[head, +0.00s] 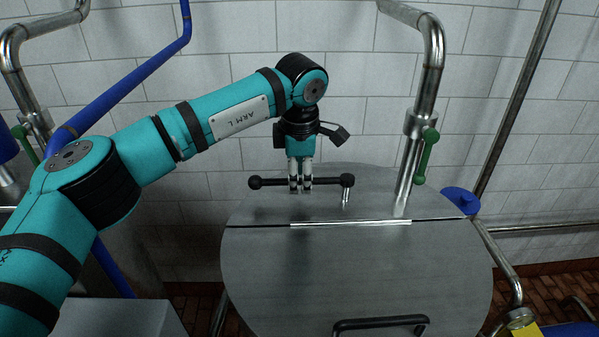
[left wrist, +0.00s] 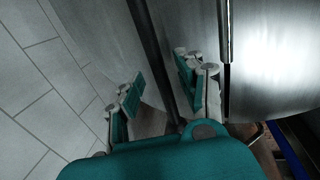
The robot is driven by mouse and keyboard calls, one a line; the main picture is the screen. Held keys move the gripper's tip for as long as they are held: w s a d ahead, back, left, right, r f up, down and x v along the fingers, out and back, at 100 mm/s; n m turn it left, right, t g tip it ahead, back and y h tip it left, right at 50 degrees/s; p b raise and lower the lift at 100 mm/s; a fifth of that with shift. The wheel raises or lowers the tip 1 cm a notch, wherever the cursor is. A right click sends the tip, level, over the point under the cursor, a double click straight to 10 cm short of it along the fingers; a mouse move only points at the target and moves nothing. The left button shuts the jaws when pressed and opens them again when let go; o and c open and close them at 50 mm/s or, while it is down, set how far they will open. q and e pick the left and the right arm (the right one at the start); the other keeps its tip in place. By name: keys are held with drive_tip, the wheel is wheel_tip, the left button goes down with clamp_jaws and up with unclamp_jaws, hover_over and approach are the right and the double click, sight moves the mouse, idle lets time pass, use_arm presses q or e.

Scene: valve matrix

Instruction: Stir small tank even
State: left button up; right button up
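The small tank (head: 260,275) is a round grey metal vessel with a flat lid split by a seam. Above its rear lid part is a black crank bar (head: 270,182) with a ball at each end. A short metal post (head: 346,196) stands under its right ball. My left gripper (head: 300,190) points down at the middle of the bar. In the left wrist view, the dark bar (left wrist: 152,50) passes between the parted fingers (left wrist: 160,85), with a visible gap beside it. The shaft inside the tank is hidden. My right gripper is not in view.
A steel pipe (head: 428,75) with a green valve handle (head: 427,155) comes down at the lid's right rear. A black lid handle (head: 380,323) lies at the front. A blue part (head: 461,200) sits beside the tank's right edge. A tiled wall (head: 350,130) is behind.

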use_arm(q)
drive_tip(key=shift+c, duration=0.2)
clamp_jaws()
drive_tip(key=shift+s, duration=0.1)
